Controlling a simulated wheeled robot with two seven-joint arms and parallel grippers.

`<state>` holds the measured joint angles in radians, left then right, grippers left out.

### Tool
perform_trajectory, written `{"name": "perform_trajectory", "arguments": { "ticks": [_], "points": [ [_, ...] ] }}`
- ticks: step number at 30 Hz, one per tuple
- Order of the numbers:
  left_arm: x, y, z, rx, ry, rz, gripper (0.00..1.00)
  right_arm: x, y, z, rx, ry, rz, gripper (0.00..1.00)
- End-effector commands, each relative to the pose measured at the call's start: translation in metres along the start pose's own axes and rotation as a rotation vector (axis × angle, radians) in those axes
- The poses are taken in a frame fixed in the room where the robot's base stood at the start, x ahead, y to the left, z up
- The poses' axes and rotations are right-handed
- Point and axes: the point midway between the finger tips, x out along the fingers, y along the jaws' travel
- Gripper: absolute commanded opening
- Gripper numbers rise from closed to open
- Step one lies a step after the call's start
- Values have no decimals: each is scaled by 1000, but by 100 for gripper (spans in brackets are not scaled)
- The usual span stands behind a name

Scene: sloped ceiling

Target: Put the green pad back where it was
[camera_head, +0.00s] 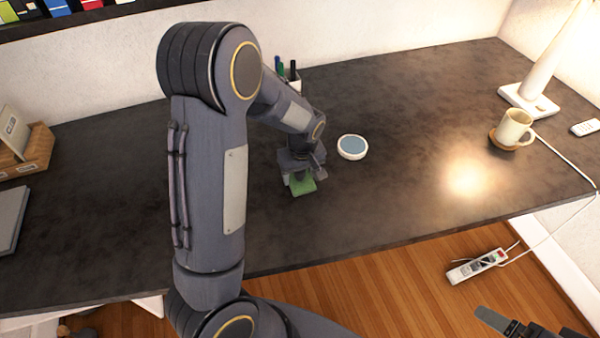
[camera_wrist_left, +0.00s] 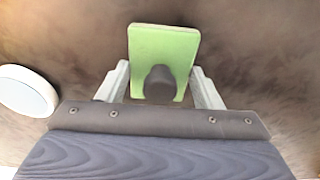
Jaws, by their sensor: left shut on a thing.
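The green pad (camera_head: 302,186) is under my left gripper (camera_head: 305,172), near the middle of the dark desk. In the left wrist view the green pad (camera_wrist_left: 163,50) is a light green square plate with a dark knob (camera_wrist_left: 160,84) standing on it. My left gripper (camera_wrist_left: 160,90) is shut on the knob, one pale finger on each side. Whether the pad touches the desk or hangs just above it, I cannot tell. Part of my right gripper (camera_head: 505,325) shows at the lower right, over the floor and away from the pad; its jaws are not clear.
A round white dish with a blue top (camera_head: 352,147) is just right of the pad. A pen holder (camera_head: 293,82) stands behind my left arm. A mug (camera_head: 515,127) on a coaster and a lamp (camera_head: 530,95) stand at the right. The desk's middle right is clear.

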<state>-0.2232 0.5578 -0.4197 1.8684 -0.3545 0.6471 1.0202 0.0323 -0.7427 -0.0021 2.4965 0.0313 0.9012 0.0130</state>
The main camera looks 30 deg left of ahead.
Motion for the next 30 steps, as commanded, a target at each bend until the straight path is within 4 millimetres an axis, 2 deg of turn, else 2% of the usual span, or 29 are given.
{"name": "perform_trajectory", "arguments": {
  "ticks": [5,6,11,19,23,26,30],
  "points": [
    [4,0,0,0,0,0,38,3,2,2,0,0,0,92],
    [4,0,0,0,0,0,61,3,2,2,0,0,0,92],
    [3,0,0,0,0,0,81,2,1,1,0,0,0,92],
    [2,0,0,0,0,0,81,2,1,1,0,0,0,92],
    [-7,1,0,0,2,3,81,-1,0,0,0,0,0,92],
    [-23,1,-1,0,4,5,81,-1,0,-1,0,0,0,92],
    [-54,2,-1,1,4,7,81,-2,-1,-1,0,0,0,92]
  ]
}}
